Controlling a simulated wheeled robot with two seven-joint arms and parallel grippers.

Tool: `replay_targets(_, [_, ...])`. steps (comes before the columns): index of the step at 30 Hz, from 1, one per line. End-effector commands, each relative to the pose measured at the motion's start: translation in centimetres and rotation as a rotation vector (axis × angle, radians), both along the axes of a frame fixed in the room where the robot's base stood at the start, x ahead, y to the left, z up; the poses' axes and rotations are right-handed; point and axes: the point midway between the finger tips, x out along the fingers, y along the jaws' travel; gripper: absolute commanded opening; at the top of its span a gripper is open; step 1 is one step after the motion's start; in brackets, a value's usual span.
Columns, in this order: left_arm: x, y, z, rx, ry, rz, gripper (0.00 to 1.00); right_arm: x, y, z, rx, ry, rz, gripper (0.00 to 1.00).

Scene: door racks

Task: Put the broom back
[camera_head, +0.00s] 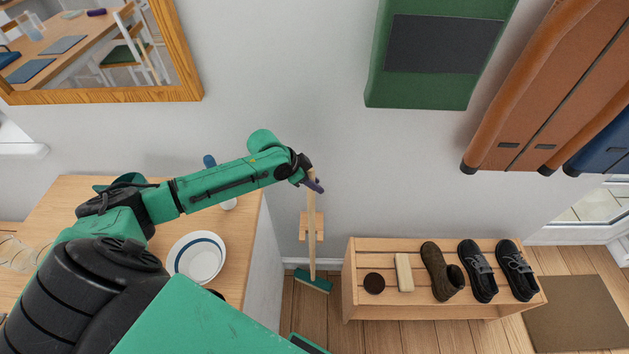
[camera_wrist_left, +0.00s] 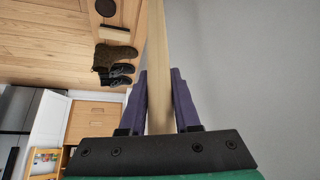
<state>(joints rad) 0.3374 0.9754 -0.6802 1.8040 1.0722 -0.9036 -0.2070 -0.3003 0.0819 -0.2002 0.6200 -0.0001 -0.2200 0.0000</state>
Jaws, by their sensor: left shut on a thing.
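The broom (camera_head: 312,240) stands nearly upright by the wall, between the wooden counter and the shoe bench. It has a light wooden handle and a green head (camera_head: 313,282) low at the floor. A small wooden wall holder (camera_head: 311,226) shows at the handle; I cannot tell whether the handle sits in it or in front of it. My left gripper (camera_head: 313,183) is shut on the upper handle. In the left wrist view the handle (camera_wrist_left: 158,60) runs between the two purple fingers (camera_wrist_left: 160,95). My right gripper is not in view.
A wooden shoe bench (camera_head: 352,290) with shoes, a brush and a round tin stands right of the broom. A wooden counter (camera_head: 75,195) with a plate (camera_head: 197,257) is at left.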

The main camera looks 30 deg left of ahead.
Motion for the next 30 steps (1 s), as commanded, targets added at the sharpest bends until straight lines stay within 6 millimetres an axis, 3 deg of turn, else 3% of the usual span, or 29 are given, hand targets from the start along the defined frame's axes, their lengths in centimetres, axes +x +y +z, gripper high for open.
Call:
replay_targets(3, [0.0,0.0,-0.2,-0.001,-0.001,0.000,0.00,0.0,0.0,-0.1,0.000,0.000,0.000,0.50])
replay_targets(4, [0.0,0.0,-0.2,0.000,0.002,0.000,0.42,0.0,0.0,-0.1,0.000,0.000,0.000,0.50])
replay_targets(6, [0.0,0.0,-0.2,0.000,0.001,-0.001,0.61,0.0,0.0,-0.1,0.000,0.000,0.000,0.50])
replay_targets(19, [-0.4,0.5,0.8,0.002,0.000,0.001,0.61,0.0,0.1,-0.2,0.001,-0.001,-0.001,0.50])
replay_targets(30, [-3.7,3.4,7.5,0.007,0.002,-0.001,0.61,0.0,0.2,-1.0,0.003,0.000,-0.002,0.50])
